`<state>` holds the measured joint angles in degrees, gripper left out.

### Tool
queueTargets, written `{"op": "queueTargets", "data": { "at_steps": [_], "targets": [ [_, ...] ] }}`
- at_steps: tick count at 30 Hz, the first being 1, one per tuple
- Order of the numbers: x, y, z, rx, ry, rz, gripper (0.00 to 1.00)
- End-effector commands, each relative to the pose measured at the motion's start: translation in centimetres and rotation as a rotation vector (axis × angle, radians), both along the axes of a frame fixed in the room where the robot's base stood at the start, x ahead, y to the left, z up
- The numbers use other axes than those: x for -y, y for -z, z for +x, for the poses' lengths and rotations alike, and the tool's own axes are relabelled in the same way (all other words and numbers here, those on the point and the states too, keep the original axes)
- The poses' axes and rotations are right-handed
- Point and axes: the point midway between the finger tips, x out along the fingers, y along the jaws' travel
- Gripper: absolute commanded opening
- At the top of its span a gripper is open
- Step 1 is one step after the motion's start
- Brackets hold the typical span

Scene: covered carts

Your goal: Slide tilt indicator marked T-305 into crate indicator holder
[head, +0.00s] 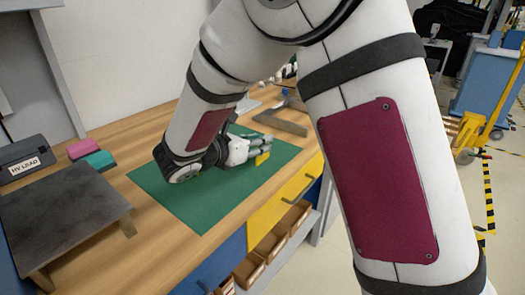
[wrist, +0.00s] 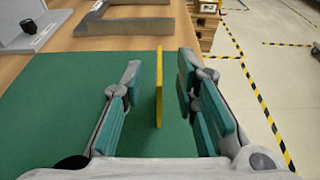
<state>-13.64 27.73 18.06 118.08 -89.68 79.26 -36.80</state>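A thin yellow plate stands on edge on the green mat in the wrist view (wrist: 159,85), and also shows in the head view (head: 263,159). It may be the tilt indicator, but no T-305 marking is readable. My gripper (wrist: 155,85) has its teal-padded fingers spread on either side of the plate, with a visible gap on both sides. In the head view my gripper (head: 265,146) is low over the right part of the mat. I cannot identify a crate indicator holder in either view.
The green mat (head: 205,205) lies on a wooden bench (head: 125,255). A grey angled metal piece (wrist: 122,28) lies beyond the mat. At left are a dark raised plate (head: 60,210), a labelled dark box (head: 25,158), and pink (head: 84,148) and teal (head: 100,160) blocks. The bench edge is at right.

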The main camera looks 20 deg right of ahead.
Motion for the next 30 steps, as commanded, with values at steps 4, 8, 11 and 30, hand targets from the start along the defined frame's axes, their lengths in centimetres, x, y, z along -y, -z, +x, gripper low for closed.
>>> {"op": "queueTargets", "data": {
  "at_steps": [4, 8, 11, 30],
  "targets": [
    [1.4, 0.6, 1.1, 0.001, 0.001, 0.000, 0.28],
    [1.9, 0.7, 1.4, 0.001, -0.001, 0.001, 0.28],
    [1.8, 0.7, 1.4, 0.001, -0.001, 0.001, 0.28],
    [1.8, 0.6, 1.4, 0.002, 0.000, 0.001, 0.00]
  ]
}}
